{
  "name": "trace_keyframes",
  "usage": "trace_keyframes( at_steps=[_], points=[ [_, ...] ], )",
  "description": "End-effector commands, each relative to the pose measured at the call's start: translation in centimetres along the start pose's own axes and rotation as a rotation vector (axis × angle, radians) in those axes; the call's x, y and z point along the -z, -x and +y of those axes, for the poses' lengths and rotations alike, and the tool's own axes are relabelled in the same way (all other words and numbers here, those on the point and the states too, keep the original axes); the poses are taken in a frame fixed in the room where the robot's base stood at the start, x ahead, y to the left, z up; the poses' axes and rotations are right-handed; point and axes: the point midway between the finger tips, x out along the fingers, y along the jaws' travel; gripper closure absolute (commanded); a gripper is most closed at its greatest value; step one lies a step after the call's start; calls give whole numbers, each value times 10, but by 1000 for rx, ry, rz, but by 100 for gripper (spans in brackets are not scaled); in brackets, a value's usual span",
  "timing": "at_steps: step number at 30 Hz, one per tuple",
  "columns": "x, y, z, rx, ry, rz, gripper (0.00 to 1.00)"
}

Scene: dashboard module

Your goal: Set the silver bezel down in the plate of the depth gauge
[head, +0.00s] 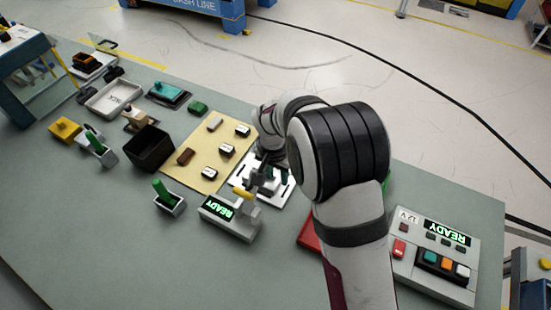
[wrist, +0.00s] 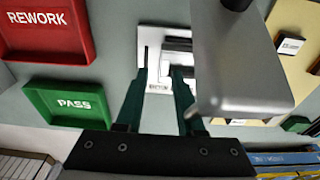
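The depth gauge (head: 230,220) is a grey unit with a green READY display, in the middle of the table in the head view. A white plate (wrist: 150,36) with dark slots shows beyond my fingertips in the wrist view. My gripper (wrist: 160,72) is over this plate, its two dark green fingers apart with a labelled white surface visible between them. A grey silver bar (wrist: 178,46) lies on the plate by the right fingertip; I cannot tell if it is the silver bezel. A large grey block, seemingly the gauge's upper part, hides some of the right side.
A red REWORK tray (wrist: 45,30) and a green PASS tray (wrist: 70,102) lie left of the plate in the wrist view. A yellow mat (head: 190,180) holds several small parts. A black bin (head: 150,148) and a switch panel (head: 440,265) stand elsewhere. The grey block is close to my right finger.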

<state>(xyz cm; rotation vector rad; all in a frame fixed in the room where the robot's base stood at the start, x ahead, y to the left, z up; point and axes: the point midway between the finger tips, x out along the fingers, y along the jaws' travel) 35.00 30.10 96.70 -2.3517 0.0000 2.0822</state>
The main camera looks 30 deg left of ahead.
Motion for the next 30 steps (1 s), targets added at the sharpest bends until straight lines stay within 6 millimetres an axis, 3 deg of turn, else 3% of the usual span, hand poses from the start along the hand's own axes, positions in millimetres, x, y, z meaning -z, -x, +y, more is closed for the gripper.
trace_keyframes(
  at_steps=[6,12,17,30],
  points=[
    [1,71,-1,5,0,5,63],
    [0,112,0,2,0,3,63],
    [0,122,0,1,-1,1,63],
    [0,122,0,1,-1,0,63]
  ],
)
